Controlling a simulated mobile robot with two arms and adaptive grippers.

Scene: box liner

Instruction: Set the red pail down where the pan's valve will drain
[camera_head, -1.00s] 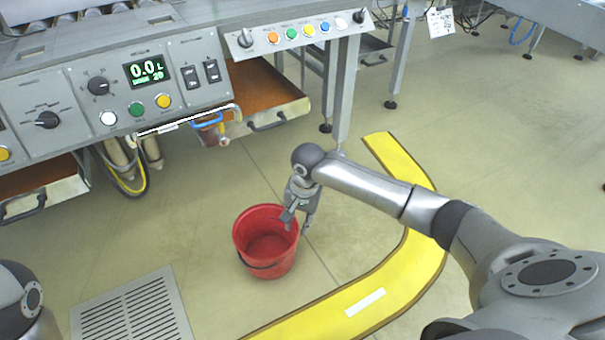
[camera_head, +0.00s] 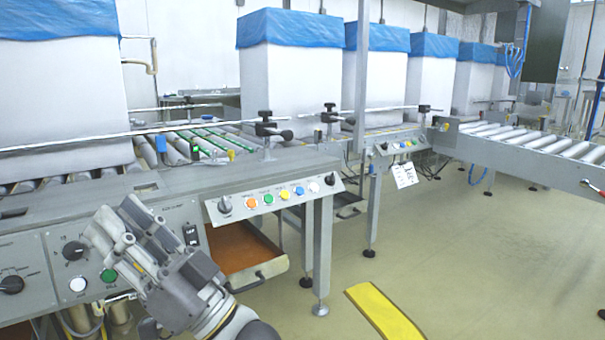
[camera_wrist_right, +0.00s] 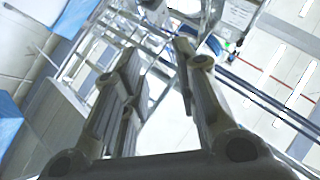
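The red pail is not in either current view. A pulled-out metal pan with a brown inside (camera_head: 240,250) sits under the machine, its black handle facing out. Its valve does not show; my right gripper and forearm cover the area left of the pan. My right gripper (camera_head: 112,222) is raised in front of the control panel, pointing up and left. In the right wrist view its two fingers (camera_wrist_right: 157,65) stand apart with nothing between them, so it is open and empty. My left gripper is out of view.
A yellow floor strip (camera_head: 384,312) lies at the bottom, right of the machine's legs. White boxes with blue liners (camera_head: 295,60) stand on the roller conveyor behind. A button panel (camera_head: 272,196) juts out above the pan. The floor at right is open.

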